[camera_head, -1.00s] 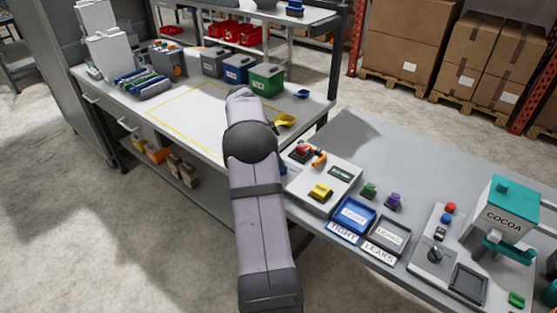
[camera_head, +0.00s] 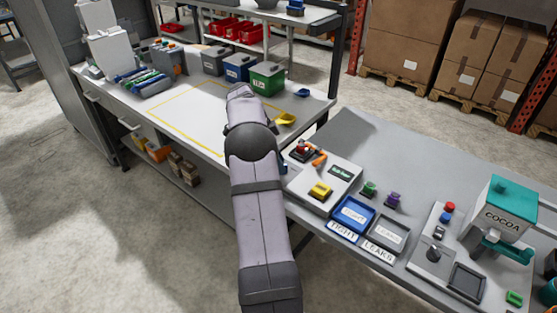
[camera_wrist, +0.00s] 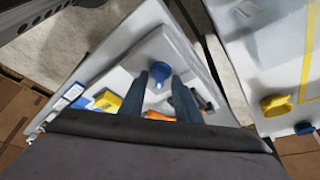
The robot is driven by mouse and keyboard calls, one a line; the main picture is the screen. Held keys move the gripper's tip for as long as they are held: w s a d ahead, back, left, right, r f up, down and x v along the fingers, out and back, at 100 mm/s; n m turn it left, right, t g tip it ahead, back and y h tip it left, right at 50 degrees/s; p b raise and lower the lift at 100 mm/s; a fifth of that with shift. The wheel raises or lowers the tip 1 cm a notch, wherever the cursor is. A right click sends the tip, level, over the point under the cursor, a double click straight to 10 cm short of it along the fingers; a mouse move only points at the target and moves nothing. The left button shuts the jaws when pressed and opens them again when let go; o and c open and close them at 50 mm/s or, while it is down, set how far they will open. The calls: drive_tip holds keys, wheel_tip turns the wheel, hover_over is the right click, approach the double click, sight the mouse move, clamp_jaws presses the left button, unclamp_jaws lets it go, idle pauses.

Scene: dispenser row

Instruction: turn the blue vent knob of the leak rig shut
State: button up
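The leak rig (camera_head: 344,190) is a pale panel at the left end of the right-hand table, bearing a yellow block (camera_head: 320,190), an orange lever (camera_head: 318,158) and a small display. In the head view its left side is partly behind my arm. In the wrist view the blue vent knob (camera_wrist: 160,76) is on the rig's pale surface, near and between my fingertips. My gripper (camera_wrist: 161,84) is open with nothing held; its two dark fingers point toward the knob. I cannot tell whether they touch it. In the head view my gripper is hidden behind my arm.
Blue tray (camera_head: 354,212) and grey tray (camera_head: 389,234) stand right of the rig, with green (camera_head: 369,188) and purple (camera_head: 394,199) knobs behind them. A cocoa dispenser (camera_head: 502,215) is farther right. A yellow scoop (camera_head: 285,119) lies on the left bench.

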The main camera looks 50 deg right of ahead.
drive_tip(key=shift+r, duration=0.1)
drive_tip(key=b+v, duration=0.1)
drive_tip(key=v, duration=0.6)
idle(0.5)
drive_tip(key=shift+a, duration=0.1)
